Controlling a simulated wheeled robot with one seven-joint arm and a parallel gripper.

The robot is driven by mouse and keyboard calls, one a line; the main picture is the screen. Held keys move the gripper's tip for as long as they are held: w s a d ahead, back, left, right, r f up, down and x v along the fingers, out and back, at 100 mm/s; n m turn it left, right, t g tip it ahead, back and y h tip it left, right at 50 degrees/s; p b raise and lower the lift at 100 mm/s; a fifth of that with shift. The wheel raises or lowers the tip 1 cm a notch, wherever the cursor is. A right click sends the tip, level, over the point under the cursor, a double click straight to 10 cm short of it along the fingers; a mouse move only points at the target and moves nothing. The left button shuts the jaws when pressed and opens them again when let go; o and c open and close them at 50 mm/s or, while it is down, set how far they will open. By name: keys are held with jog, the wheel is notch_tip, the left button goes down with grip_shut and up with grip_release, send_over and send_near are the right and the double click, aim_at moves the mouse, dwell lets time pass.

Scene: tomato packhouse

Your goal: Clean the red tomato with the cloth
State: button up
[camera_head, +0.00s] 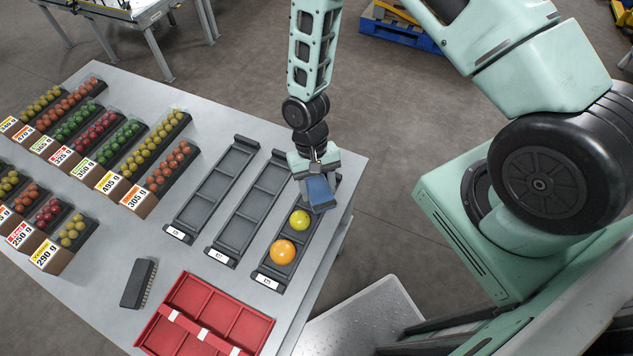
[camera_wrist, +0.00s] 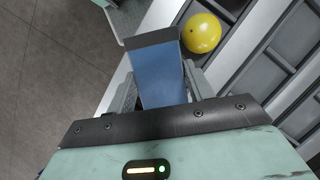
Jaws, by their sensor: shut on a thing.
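My gripper (camera_head: 318,178) is shut on a blue cloth (camera_head: 319,190), which looks like a folded pad with a dark grey end. The cloth also shows between the fingers in the wrist view (camera_wrist: 162,78). My gripper holds it over the far end of the rightmost dark tray (camera_head: 262,268). A yellow tomato (camera_head: 299,220) and an orange tomato (camera_head: 282,252) sit in that tray. The yellow tomato also shows beside the cloth in the wrist view (camera_wrist: 201,33). No single red tomato shows; the tray's far compartment is hidden behind the cloth and gripper.
Two empty dark trays (camera_head: 212,190) (camera_head: 246,214) lie to the left. A red divided tray (camera_head: 250,328) and a dark brush-like block (camera_head: 139,284) lie at the front. Labelled punnets of small tomatoes (camera_head: 170,170) fill the left side of the grey table (camera_head: 215,128). The right table edge is close.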

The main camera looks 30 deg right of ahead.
jog(key=shift+w+f, duration=0.1)
jog(key=shift+f, duration=0.05)
jog(key=shift+w+d+b, duration=0.15)
jog(key=shift+w+d, duration=0.05)
jog(key=shift+w, duration=0.85)
jog(key=shift+w+d+b, duration=0.15)
jog(key=shift+w, duration=0.9)
jog(key=shift+s+a, duration=0.2)
jog(key=shift+s, duration=0.9)
jog(key=shift+s+a, duration=0.15)
jog(key=shift+s, duration=0.9)
jog(key=shift+w+d, duration=0.2)
jog(key=shift+w, duration=0.9)
jog(key=shift+w+d, duration=0.15)
jog(key=shift+w, duration=0.95)
notch_tip(320, 180, up, 6)
jog(key=p, duration=0.4)
